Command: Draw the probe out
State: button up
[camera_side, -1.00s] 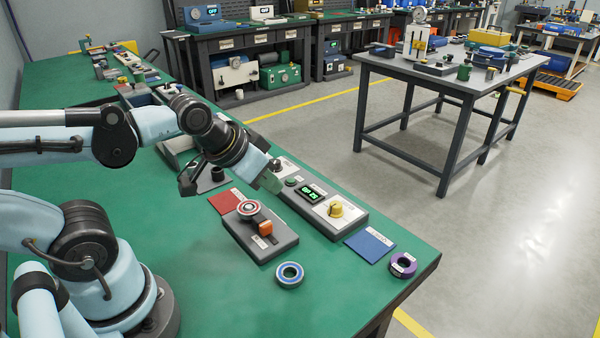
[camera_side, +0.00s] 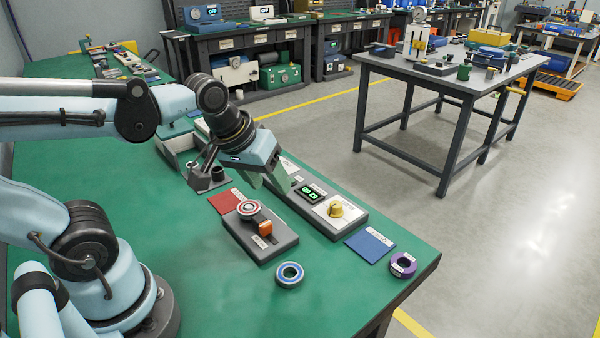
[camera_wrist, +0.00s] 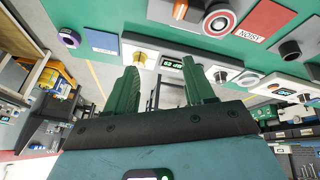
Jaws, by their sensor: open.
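My gripper (camera_side: 270,181) is open and empty, tilted down above the back end of the grey meter unit (camera_side: 350,226). In the wrist view its green fingers (camera_wrist: 160,72) stand apart with nothing between them. The unit has a lit green display (camera_side: 308,192) and a yellow knob (camera_side: 336,210). A dark upright cylinder (camera_side: 218,173) stands on a small grey base left of the gripper; it also shows in the wrist view (camera_wrist: 290,50). I cannot tell which part is the probe.
A grey fixture (camera_side: 280,243) carries a red-and-white ringed disc (camera_side: 248,208) and an orange block. Red (camera_side: 220,201) and blue (camera_side: 370,245) mats lie nearby. A blue ring (camera_side: 289,274) and a purple ring (camera_side: 403,265) lie near the front edge.

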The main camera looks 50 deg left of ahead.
aim_at(265, 223)
jog(key=shift+a+f+n+g, duration=0.3)
jog(key=shift+f+n+g, duration=0.55)
jog(key=shift+f+n, duration=1.2)
jog(key=shift+a+f+n+g, duration=0.3)
jog(key=shift+f+n+g, duration=0.6)
jog(key=shift+f+n, duration=1.1)
jog(key=shift+a+f+n+g, duration=0.3)
jog(key=shift+f+n+g, duration=0.55)
jog(key=shift+f+n, duration=1.2)
jog(key=shift+r+n, duration=0.4)
jog(key=shift+c, duration=0.4)
grip_shut()
